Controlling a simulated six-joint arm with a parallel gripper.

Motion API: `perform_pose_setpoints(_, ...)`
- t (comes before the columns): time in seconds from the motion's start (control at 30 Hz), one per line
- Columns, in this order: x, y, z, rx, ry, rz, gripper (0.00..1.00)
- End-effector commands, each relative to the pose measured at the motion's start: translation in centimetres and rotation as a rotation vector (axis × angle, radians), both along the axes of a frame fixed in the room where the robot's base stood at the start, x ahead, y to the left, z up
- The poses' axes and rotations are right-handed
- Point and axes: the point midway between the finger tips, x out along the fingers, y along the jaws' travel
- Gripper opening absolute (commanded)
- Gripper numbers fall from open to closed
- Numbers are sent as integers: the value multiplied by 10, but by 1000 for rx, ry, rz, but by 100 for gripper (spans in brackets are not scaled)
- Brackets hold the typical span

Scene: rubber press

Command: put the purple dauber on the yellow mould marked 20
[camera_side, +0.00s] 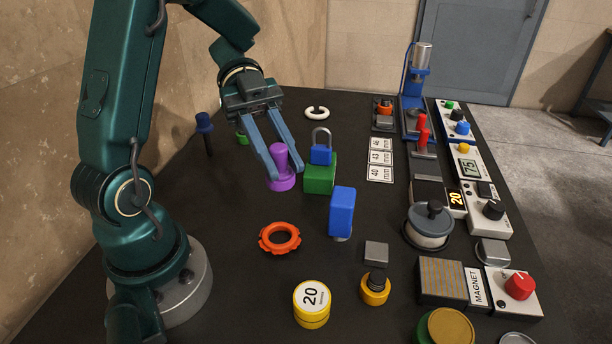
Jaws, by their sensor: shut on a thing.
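The purple dauber (279,159) has a round base and a thick upright stem. It stands upright near the middle-left of the black table. My gripper (284,177) comes down from above with its two blue fingers on either side of the dauber, shut on it. I cannot tell whether the dauber's base touches the table. The yellow mould marked 20 (311,302) is a short round block with a white top label, at the front of the table. It is well apart from my gripper, and its top is bare.
A green block with a blue padlock (320,165) stands just right of the dauber. Control boxes line the right side.

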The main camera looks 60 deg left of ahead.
Motion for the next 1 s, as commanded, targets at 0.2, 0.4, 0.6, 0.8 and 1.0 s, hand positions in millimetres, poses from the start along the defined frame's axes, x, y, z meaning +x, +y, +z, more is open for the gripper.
perform_pose_setpoints(0.2, -4, -19, -14, -3, 7, 19, 0)
perform_pose_setpoints(0.4, -13, -64, -41, -3, 8, 17, 0)
perform_pose_setpoints(0.6, -21, -101, -65, -2, 8, 18, 0)
perform_pose_setpoints(0.8, -21, -110, -75, -1, 3, 26, 0)
perform_pose_setpoints(1.0, -21, -110, -92, -2, 8, 26, 0)
